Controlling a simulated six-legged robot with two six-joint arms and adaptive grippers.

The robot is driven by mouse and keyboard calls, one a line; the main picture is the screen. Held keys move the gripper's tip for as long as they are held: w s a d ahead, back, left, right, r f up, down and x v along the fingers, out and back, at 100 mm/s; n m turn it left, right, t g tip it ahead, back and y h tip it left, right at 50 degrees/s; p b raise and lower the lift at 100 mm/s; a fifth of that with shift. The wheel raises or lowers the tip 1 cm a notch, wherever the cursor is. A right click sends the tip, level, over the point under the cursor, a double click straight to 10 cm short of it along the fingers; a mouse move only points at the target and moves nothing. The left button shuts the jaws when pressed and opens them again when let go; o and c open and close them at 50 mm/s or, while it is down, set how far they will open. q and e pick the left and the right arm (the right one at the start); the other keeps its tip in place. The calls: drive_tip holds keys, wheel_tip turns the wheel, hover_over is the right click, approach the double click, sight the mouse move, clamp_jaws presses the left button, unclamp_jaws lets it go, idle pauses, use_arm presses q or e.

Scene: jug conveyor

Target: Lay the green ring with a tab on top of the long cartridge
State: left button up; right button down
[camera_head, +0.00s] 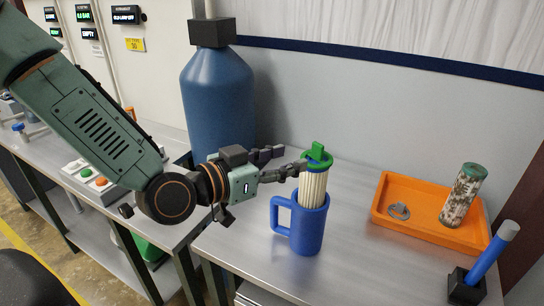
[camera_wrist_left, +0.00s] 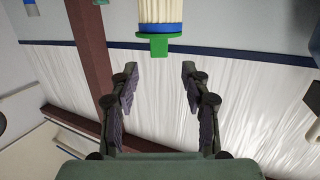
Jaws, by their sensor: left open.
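The green ring with a tab (camera_head: 317,155) sits on the blue top end of the long cartridge (camera_head: 312,188), with its tab standing up. The white pleated cartridge stands in a blue jug (camera_head: 308,230), its upper part above the rim. My left gripper (camera_head: 292,160) is open and empty, just left of the ring. In the left wrist view, the ring's green tab (camera_wrist_left: 158,45) and the pleated cartridge (camera_wrist_left: 160,12) lie beyond the open fingertips (camera_wrist_left: 158,72), apart from them. My right gripper is out of view.
An orange tray (camera_head: 405,224) at right holds a speckled cylinder (camera_head: 463,195) and a small grey ring (camera_head: 399,211). A blue rod (camera_head: 490,254) stands tilted in a black holder at front right. A big blue bottle (camera_head: 217,100) stands behind my left arm.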

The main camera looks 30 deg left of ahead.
use_arm(q)
drive_tip(key=s+f+n+g+y+p, duration=0.15)
drive_tip(key=s+f+g, duration=0.25)
drive_tip(key=s+f, duration=0.45)
drive_tip(key=s+f+n+g+y+p, duration=0.15)
drive_tip(key=s+f+g, duration=0.35)
drive_tip(key=f, duration=0.7)
drive_tip(key=s+a+f+n+g+y, duration=0.1)
drive_tip(key=s+f+g, duration=0.2)
drive_tip(key=s, duration=0.5)
drive_tip(key=s+a+f+n+g+y, duration=0.1)
drive_tip(key=s+f+g+y, duration=0.1)
drive_tip(key=s+f, duration=0.4)
drive_tip(key=shift+s+a+f+g+y+p, duration=0.2)
drive_tip(key=shift+s+a+g+y+p, duration=0.2)
drive_tip(key=shift+s, duration=0.7)
drive_tip(key=shift+w, duration=0.15)
